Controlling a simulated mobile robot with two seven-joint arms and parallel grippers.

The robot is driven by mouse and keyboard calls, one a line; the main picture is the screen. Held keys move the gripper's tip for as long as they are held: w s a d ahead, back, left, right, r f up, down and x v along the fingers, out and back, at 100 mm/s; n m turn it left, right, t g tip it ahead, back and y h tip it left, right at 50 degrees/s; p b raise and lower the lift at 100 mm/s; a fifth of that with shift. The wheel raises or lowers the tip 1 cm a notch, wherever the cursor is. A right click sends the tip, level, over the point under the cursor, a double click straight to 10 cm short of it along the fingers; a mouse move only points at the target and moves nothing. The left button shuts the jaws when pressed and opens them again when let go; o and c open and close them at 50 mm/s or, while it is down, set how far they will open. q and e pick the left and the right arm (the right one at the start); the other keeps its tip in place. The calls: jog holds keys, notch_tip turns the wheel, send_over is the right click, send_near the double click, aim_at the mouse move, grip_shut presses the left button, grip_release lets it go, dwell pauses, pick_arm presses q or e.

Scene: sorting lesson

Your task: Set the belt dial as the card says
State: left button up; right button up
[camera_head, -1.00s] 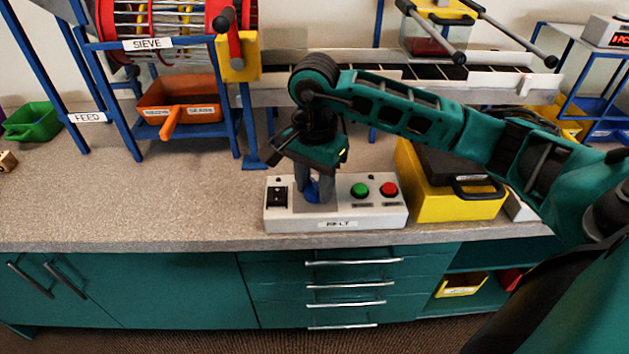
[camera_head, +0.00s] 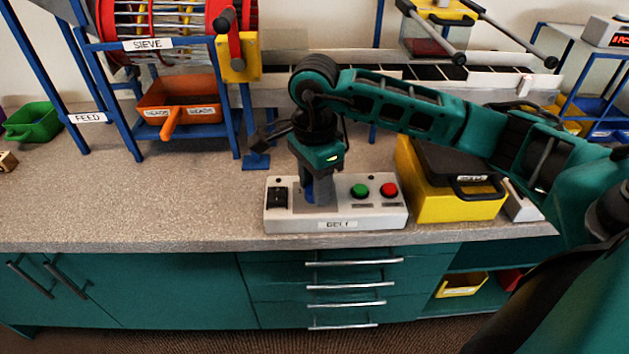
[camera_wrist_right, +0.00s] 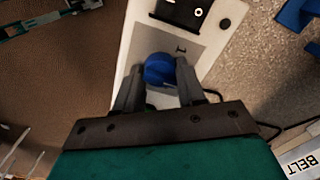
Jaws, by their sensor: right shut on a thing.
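The belt control box (camera_head: 335,212) is a pale grey box labelled BELT near the counter's front edge. It carries a black switch at its left, a blue dial (camera_head: 309,194), and a green and a red button. My right gripper (camera_head: 318,197) points down over the box with its fingers around the dial. The right wrist view shows the blue dial (camera_wrist_right: 160,71) between the fingertips of my right gripper (camera_wrist_right: 158,85). A letter or mark shows on the plate beside the dial. The dial's setting is partly hidden. My left gripper is not in view. I cannot make out a card.
A yellow box with a black lid (camera_head: 455,190) stands right of the control box, under my right arm. The sieve frame (camera_head: 110,100) with an orange bin (camera_head: 183,100) stands at the back left. The counter (camera_head: 130,205) left of the box is clear.

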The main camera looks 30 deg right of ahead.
jog(key=o, duration=1.1)
jog(key=shift+c, duration=0.2)
jog(key=shift+r, duration=0.1)
notch_tip(320, 180, up, 13)
jog(key=p, duration=0.8)
jog(key=shift+p, duration=0.35)
